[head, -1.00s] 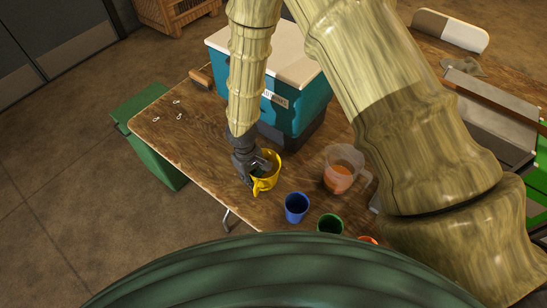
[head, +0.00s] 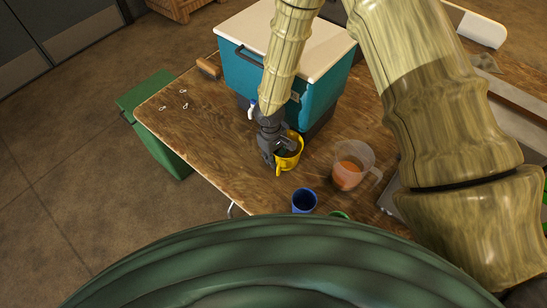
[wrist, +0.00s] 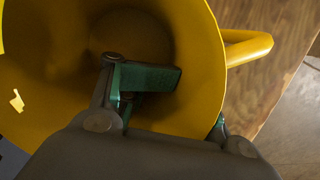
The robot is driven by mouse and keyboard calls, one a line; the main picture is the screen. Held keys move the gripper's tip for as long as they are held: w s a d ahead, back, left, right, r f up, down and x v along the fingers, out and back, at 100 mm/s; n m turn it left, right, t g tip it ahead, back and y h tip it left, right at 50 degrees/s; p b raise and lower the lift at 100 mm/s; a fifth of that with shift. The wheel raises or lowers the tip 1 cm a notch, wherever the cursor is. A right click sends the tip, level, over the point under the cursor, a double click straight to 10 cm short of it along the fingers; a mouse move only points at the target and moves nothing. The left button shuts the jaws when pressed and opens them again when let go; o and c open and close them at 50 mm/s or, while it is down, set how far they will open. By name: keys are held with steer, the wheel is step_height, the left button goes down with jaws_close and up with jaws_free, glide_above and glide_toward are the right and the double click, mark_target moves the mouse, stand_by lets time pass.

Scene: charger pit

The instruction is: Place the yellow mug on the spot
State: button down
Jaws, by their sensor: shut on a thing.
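The yellow mug (head: 291,158) is near the front edge of the wooden table, in front of the teal cooler. My gripper (head: 283,148) is shut on the mug's wall. In the wrist view one finger (wrist: 150,78) is inside the yellow mug (wrist: 195,50) and the other is at its outer side, mostly hidden by the wall. The mug's handle points up and right in the wrist view. I cannot tell whether the mug's base touches the table. I cannot make out the spot in these frames.
A blue cup (head: 304,201) and a partly hidden green cup (head: 339,214) stand near the front edge. A clear jug of orange liquid (head: 348,172) stands right of the mug. The teal cooler (head: 240,78) is behind. The table's left part (head: 200,128) is mostly clear, with small white items.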

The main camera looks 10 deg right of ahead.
steer(key=shift+w+d+f, duration=0.1)
steer(key=shift+d+f, duration=0.1)
steer(key=shift+d, duration=0.15)
steer(key=c, duration=1.6)
jaws_free()
steer(key=o, duration=0.6)
steer(key=shift+a, duration=0.15)
steer(key=shift+o, duration=0.2)
steer(key=shift+r, duration=0.1)
